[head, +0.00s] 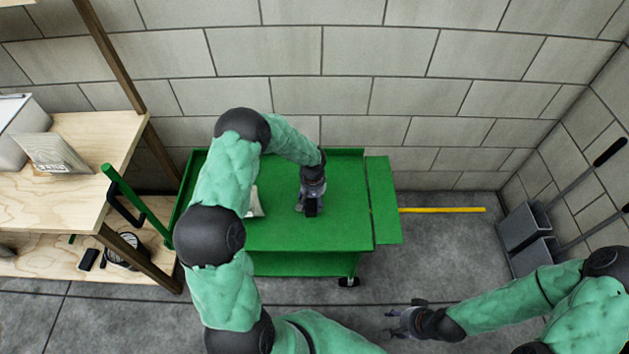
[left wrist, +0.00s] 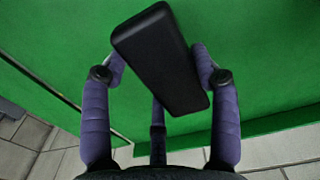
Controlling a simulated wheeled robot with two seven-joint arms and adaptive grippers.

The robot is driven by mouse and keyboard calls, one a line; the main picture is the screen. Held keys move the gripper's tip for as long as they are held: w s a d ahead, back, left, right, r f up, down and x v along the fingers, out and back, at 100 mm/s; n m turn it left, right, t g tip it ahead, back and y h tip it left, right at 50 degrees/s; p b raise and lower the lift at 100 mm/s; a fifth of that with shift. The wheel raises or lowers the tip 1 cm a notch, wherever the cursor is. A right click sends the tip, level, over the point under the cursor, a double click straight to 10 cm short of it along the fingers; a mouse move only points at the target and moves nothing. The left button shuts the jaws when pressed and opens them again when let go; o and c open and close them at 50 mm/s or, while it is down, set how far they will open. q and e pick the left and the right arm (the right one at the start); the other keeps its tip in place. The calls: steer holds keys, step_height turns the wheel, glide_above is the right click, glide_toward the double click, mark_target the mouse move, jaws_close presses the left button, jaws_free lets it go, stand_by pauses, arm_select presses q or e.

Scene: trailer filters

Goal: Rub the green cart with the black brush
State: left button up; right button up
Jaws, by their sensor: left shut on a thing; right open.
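The green cart (head: 285,232) stands against the block wall in the middle of the head view. Its green top fills most of the left wrist view (left wrist: 250,40). My left gripper (head: 311,200) is over the cart top, pointing down. In the left wrist view, my left gripper (left wrist: 160,68) is shut on the black brush (left wrist: 160,55), with fingers on both sides of it. I cannot tell whether the brush touches the cart top. In the head view the brush is mostly hidden by the gripper. My right gripper (head: 392,323) is open and empty above the floor, right of the cart.
A pale packet (head: 254,204) lies on the cart top, partly behind my left arm. A wooden shelf (head: 95,128) with a bag (head: 50,153) stands left. A yellow strip (head: 440,210) lies right of the cart. Grey dustpans (head: 525,240) stand at the right wall.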

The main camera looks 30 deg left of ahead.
arm_select(q)
steer(key=shift+w+r+p, duration=0.1)
steer(key=shift+r+p, duration=1.05)
steer(key=shift+r, duration=1.2)
